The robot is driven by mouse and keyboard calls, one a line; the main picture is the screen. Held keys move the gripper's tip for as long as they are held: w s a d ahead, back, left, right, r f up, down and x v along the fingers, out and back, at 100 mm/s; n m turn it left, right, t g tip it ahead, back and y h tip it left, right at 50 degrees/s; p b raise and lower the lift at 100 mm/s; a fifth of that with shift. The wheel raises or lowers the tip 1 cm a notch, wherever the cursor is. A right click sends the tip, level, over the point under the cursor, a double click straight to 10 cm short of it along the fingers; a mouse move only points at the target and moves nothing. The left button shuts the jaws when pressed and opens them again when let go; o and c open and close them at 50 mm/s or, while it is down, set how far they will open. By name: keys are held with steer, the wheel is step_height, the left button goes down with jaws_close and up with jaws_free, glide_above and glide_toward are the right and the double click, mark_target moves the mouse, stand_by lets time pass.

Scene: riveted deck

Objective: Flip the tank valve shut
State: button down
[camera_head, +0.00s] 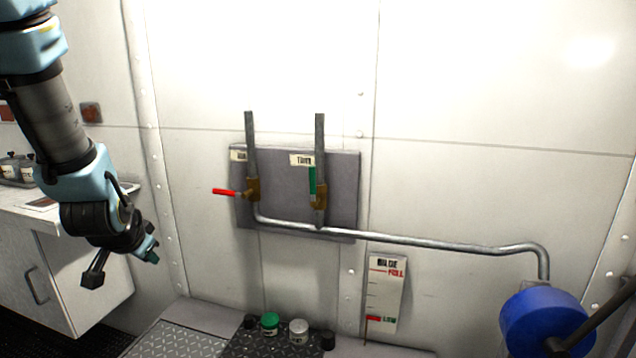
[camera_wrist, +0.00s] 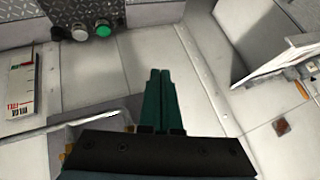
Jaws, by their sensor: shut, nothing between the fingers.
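The tank valve is the right one on a grey wall panel (camera_head: 343,200), under a "TANK" label (camera_head: 302,160). Its green lever (camera_head: 312,181) stands upright, in line with the vertical pipe, beside the brass body (camera_head: 320,198). The left valve has a red lever (camera_head: 224,192) pointing left, across its pipe. My gripper (camera_head: 152,256) is left of the panel and below the valves, apart from both. In the wrist view its green fingers (camera_wrist: 158,75) are together and empty. The tank valve's lever cannot be made out in the wrist view.
A pipe (camera_head: 400,241) runs right from the valves to a blue round part (camera_head: 545,322). A gauge card (camera_head: 386,292) has its red marker at low. A green knob (camera_head: 269,322) and a white knob (camera_head: 299,330) sit below. A cabinet (camera_head: 85,270) stands left.

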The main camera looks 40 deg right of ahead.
steer(key=s+d+r+m+t+h, duration=0.15)
steer(key=d+m+h, duration=0.35)
steer(key=d, duration=0.8)
steer(key=m+h, duration=0.4)
steer(key=m, duration=0.5)
glide_toward(313, 185)
steer(key=w+a+f, duration=0.3)
steer(key=a+f, duration=0.1)
steer(key=s+d+r+m+g+h+p, duration=0.1)
steer(key=s+d+r+m+h, duration=0.1)
steer(key=s+d+m+h, duration=0.1)
steer(key=s+d+m, duration=0.1)
steer(key=s+d, duration=0.1)
steer(key=s, duration=0.1)
steer(key=shift+s+d+r+m+h, duration=0.25)
steer(key=shift+d+r+m+h, duration=0.05)
steer(key=shift+d+r+h, duration=0.1)
steer(key=shift+w+d+p, duration=1.55)
steer(key=shift+w, duration=0.25)
steer(key=shift+w+d+p, duration=1.5)
steer(key=shift+w+d, duration=0.05)
steer(key=shift+w, duration=0.2)
